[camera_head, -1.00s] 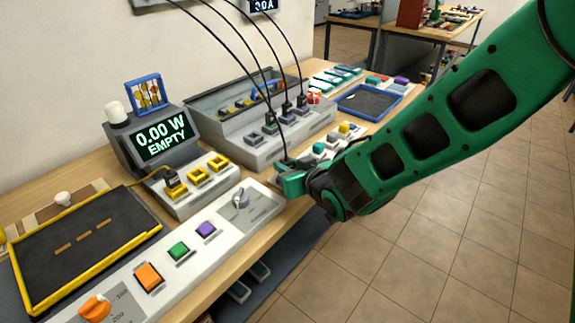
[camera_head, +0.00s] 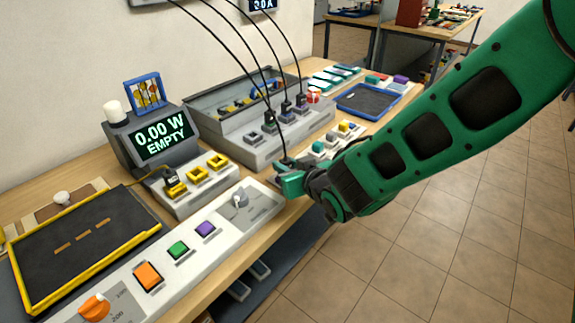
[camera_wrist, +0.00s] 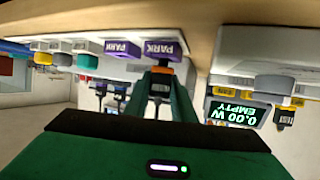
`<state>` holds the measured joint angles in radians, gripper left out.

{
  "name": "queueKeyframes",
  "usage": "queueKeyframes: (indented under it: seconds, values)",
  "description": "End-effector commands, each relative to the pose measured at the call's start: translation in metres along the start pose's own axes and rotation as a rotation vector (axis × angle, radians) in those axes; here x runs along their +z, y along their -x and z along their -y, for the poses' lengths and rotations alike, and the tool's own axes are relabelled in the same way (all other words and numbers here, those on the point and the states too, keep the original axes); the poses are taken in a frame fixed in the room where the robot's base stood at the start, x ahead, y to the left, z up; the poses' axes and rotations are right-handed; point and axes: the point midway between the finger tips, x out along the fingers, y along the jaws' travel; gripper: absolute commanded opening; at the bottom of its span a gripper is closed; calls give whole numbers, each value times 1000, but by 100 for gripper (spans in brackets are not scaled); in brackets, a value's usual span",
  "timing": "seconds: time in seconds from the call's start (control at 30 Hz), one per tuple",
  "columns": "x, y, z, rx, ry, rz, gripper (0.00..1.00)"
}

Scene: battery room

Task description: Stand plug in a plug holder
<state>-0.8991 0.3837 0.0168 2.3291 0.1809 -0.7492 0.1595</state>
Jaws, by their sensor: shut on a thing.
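My gripper (camera_head: 288,181) is shut on a dark plug, which shows between the fingers in the wrist view (camera_wrist: 160,84). A black cable rises from it. The gripper is over the table's front edge, in front of the grey holder block (camera_head: 262,157), apart from it in the head view. That block carries several sockets; dark plugs (camera_head: 301,102) with cables stand in some, and a front socket (camera_head: 253,138) looks empty. The wrist view is upside down and shows purple PARK labels (camera_wrist: 122,49) close to the held plug. The plug's lower end is hidden in the head view.
A yellow-socket unit (camera_head: 190,190) with one plug and a display reading 0.00 W EMPTY (camera_head: 163,143) stand to the left. A control strip (camera_head: 222,222) with buttons and knobs runs along the front edge. A blue tray (camera_head: 367,101) lies behind right. Loose cables hang above the block.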

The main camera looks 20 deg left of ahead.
Motion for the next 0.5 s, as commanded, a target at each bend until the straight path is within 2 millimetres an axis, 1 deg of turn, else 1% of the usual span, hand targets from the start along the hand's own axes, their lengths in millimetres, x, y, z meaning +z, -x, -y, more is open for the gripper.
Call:
queueKeyframes:
  seconds: [0.5]
  values:
    - [3,-1,0,0,0,0,1]
